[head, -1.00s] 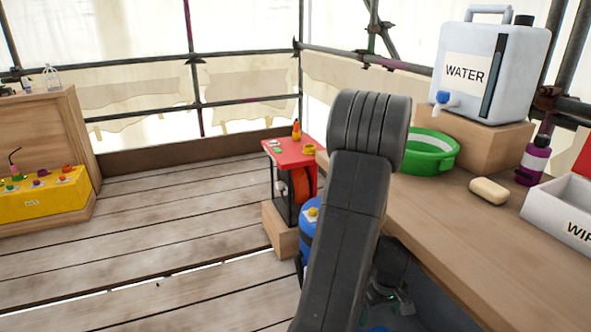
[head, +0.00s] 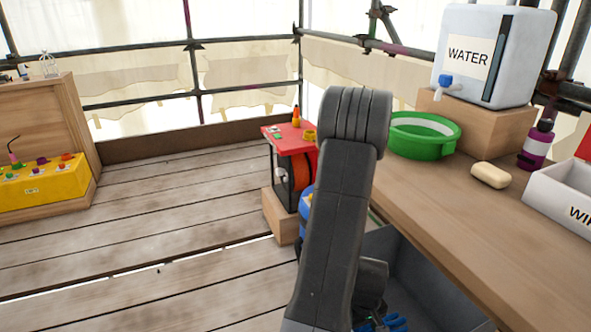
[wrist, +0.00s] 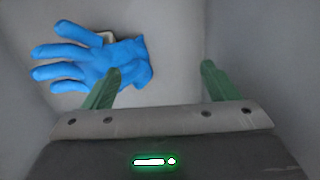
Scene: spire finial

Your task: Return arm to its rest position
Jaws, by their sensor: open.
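My arm (head: 335,215) stands folded in the middle of the head view, in front of the bench. In the wrist view my gripper (wrist: 160,82) is open, with its two green fingers apart and nothing between them. A blue glove (wrist: 90,62) lies on a grey surface beyond the left finger, which overlaps its edge in the picture. A small pale thing shows partly behind the glove. In the head view, blue shows low beside my arm in a grey bin (head: 425,285). My gripper is mostly hidden there.
The wooden bench (head: 450,225) on the right bears a green basin (head: 424,150), a soap bar (head: 490,175), a purple bottle (head: 535,145), a white box (head: 560,203) and a water container (head: 493,55). A red-topped stand (head: 290,138) is behind my arm. The plank floor at left is clear.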

